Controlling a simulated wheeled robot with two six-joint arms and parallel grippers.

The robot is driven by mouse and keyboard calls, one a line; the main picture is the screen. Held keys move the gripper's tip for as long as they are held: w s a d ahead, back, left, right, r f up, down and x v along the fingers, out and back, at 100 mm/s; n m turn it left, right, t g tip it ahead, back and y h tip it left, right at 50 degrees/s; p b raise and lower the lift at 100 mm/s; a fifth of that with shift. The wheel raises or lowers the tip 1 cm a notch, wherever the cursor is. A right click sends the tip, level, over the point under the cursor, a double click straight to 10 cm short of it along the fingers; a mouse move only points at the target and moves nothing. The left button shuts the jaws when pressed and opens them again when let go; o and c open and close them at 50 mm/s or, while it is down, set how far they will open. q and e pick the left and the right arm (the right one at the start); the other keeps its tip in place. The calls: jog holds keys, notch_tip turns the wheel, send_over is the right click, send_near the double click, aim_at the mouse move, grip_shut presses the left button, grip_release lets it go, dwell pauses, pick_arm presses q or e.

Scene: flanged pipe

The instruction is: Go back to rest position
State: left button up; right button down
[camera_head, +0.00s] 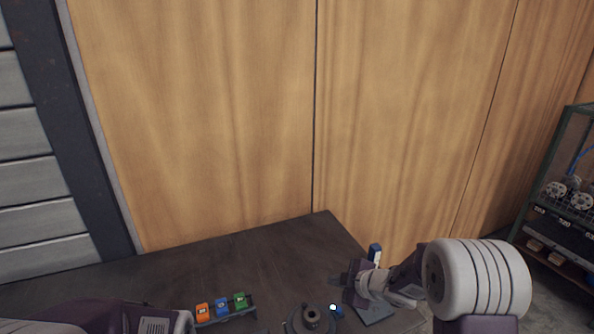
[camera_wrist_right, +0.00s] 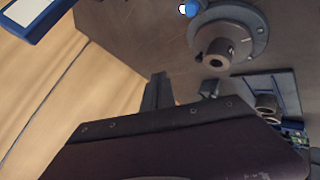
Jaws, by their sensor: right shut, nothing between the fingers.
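My right gripper (camera_head: 345,281) is over the right part of the dark table. In the right wrist view its fingers (camera_wrist_right: 158,92) are together and hold nothing. The grey flanged pipe (camera_head: 311,317) stands on the table at the bottom of the head view, left of and nearer than the gripper. In the wrist view the flanged pipe (camera_wrist_right: 222,48) is apart from the fingers. My left arm (camera_head: 100,316) enters at the lower left; its gripper is outside the frame.
Orange (camera_head: 202,311), blue (camera_head: 222,306) and green (camera_head: 239,301) blocks sit in a rack on the dark table (camera_head: 250,258). A blue-and-white object (camera_head: 375,254) stands near the right edge. Wooden panels (camera_head: 200,120) rise behind. A shelf rack (camera_head: 553,205) is far right.

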jog(key=s+d+r+m+h, duration=0.3)
jog(key=s+d+m+h, duration=0.15)
jog(key=s+m, duration=0.45)
jog(key=s+f+m+g, duration=0.3)
jog(key=s, duration=0.4)
jog(key=s+f+m+g, duration=0.3)
jog(key=s+m+g, duration=0.1)
jog(key=s, duration=0.4)
jog(key=shift+s+a, duration=0.15)
jog(key=shift+s, duration=0.05)
jog(key=shift+h, duration=0.25)
jog(key=c, duration=2.1)
grip_release()
jog(key=shift+c, duration=0.2)
